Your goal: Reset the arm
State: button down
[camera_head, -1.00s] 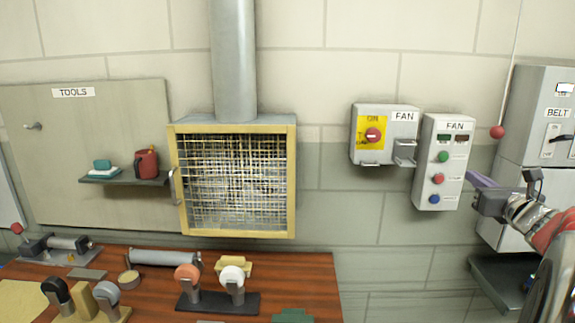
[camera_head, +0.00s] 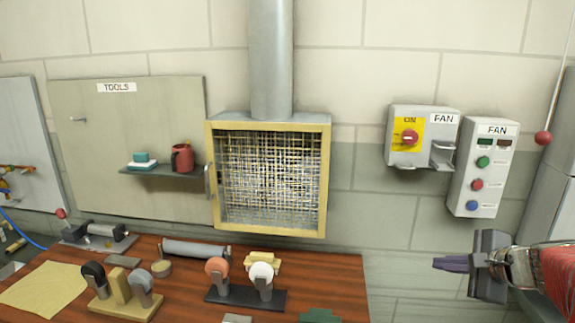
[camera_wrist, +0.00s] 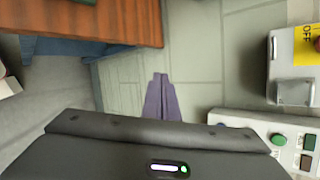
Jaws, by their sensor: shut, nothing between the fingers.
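My gripper (camera_head: 450,264) is at the lower right of the head view, pointing left, with its purple fingers shut and nothing between them. It is below the fan button box and right of the wooden bench, clear of both. In the wrist view its fingers (camera_wrist: 161,98) show closed together at the centre, over the wall and floor area. My arm comes in from the right edge of the head view.
The fan button box (camera_head: 484,167) and fan switch (camera_head: 421,136) are on the wall above my gripper. A wooden bench (camera_head: 345,268) with tools stands to the left. A mesh-fronted fan box (camera_head: 322,180) hangs above it. A red ball (camera_head: 543,138) hangs at the right.

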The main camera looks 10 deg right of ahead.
jog(key=s+a+f+n+g, duration=0.1)
jog(key=s+a+n, duration=0.4)
jog(key=a+n, duration=0.2)
jog(key=s+a+f+n+g, duration=0.1)
jog(key=s+a+n, duration=0.4)
jog(key=a, duration=0.6)
jog(key=s+a+f+n+g+h, duration=0.1)
jog(key=s+a+f+n+g, duration=0.1)
jog(key=s+a+n, duration=0.4)
jog(key=a+n+g, duration=0.1)
jog(key=a+n, duration=0.2)
jog(key=n, duration=0.1)
jog(key=shift+a, duration=0.35)
jog(key=shift+s+f, duration=0.1)
